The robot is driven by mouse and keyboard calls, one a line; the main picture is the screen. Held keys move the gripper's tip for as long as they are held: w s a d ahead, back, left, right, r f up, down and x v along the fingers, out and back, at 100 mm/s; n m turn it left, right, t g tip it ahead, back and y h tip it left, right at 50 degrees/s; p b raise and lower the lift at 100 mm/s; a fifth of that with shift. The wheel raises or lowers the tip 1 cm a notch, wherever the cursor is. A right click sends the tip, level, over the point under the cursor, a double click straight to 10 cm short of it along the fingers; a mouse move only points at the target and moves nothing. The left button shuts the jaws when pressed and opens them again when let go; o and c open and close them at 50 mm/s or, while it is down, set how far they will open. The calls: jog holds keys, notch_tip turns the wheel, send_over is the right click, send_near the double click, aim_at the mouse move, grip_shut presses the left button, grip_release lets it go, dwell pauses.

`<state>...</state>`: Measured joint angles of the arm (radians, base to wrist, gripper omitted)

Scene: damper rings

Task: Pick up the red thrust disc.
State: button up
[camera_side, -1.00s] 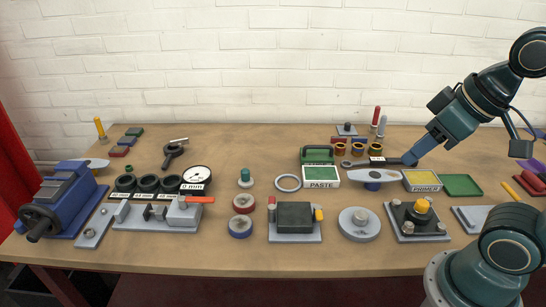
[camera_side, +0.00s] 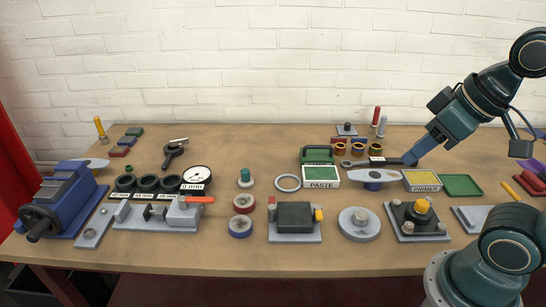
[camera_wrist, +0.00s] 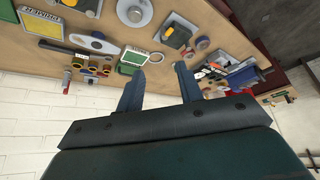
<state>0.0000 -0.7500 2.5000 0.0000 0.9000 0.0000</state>
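In the side view a red disc (camera_side: 243,203) with a pale centre lies flat on the bench left of the middle, just behind a similar blue disc (camera_side: 240,228). I take the red one as the red thrust disc. My gripper (camera_side: 411,158) is at the right, above the rear of the bench and well away from the red disc. In the wrist view my gripper (camera_wrist: 158,78) has its two fingers spread with nothing between them.
A dark block fixture (camera_side: 294,217) stands right of the discs, and a grey gauge base (camera_side: 158,215) stands to their left. A green knobbed part (camera_side: 246,178) stands behind them. A pale ring (camera_side: 288,183) and the PASTE box (camera_side: 322,178) lie between the discs and my gripper.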

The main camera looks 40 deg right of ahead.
jog(key=shift+o, duration=0.4)
jog(key=o, duration=0.9)
jog(key=shift+w, duration=0.1)
